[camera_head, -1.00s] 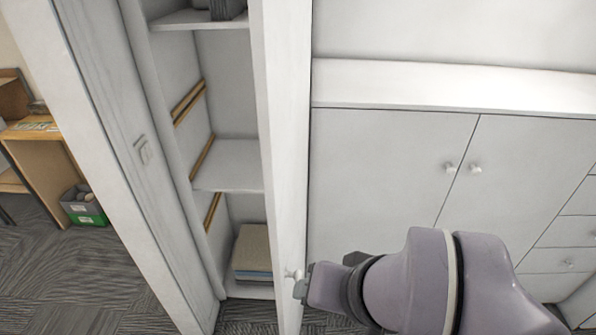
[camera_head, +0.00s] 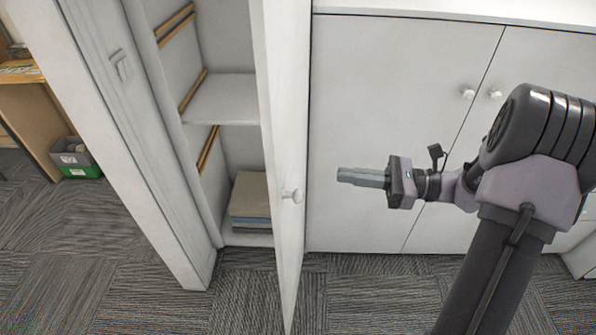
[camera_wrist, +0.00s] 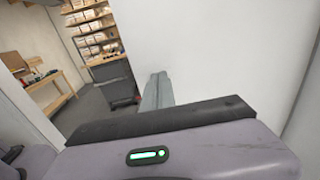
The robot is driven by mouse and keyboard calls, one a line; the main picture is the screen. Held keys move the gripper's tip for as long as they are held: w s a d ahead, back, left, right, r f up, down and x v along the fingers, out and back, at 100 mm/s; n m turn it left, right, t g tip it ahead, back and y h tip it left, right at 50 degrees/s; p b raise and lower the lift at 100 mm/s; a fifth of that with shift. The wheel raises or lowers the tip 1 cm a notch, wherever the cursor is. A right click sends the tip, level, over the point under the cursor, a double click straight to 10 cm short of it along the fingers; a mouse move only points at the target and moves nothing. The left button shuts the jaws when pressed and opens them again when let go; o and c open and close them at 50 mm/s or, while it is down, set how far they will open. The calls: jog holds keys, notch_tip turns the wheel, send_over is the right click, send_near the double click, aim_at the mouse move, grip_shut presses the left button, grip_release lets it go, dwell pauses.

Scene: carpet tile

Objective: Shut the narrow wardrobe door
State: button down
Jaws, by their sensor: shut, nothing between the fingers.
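The narrow wardrobe door (camera_head: 289,130) is white and stands open, seen nearly edge-on in the head view. Its round white knob (camera_head: 293,196) is on the side facing my arm. My gripper (camera_head: 340,175) is shut and empty. It points left toward the door and appears a little to the right of the knob, apart from it in the picture. The wardrobe's inside (camera_head: 222,100) shows shelves and a folded stack of cloth (camera_head: 250,200). In the wrist view my fingers (camera_wrist: 157,92) show against a broad white surface (camera_wrist: 215,50), probably the door.
White cupboard doors (camera_head: 400,110) with knobs stand behind my gripper. A white wardrobe side panel (camera_head: 120,130) stands left of the opening. A grey and green bin (camera_head: 75,160) sits far left. Carpet (camera_head: 365,295) is clear below the door.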

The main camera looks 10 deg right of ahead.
aim_at(285, 169)
jog(key=b+x, duration=0.3)
jog(key=x, duration=0.8)
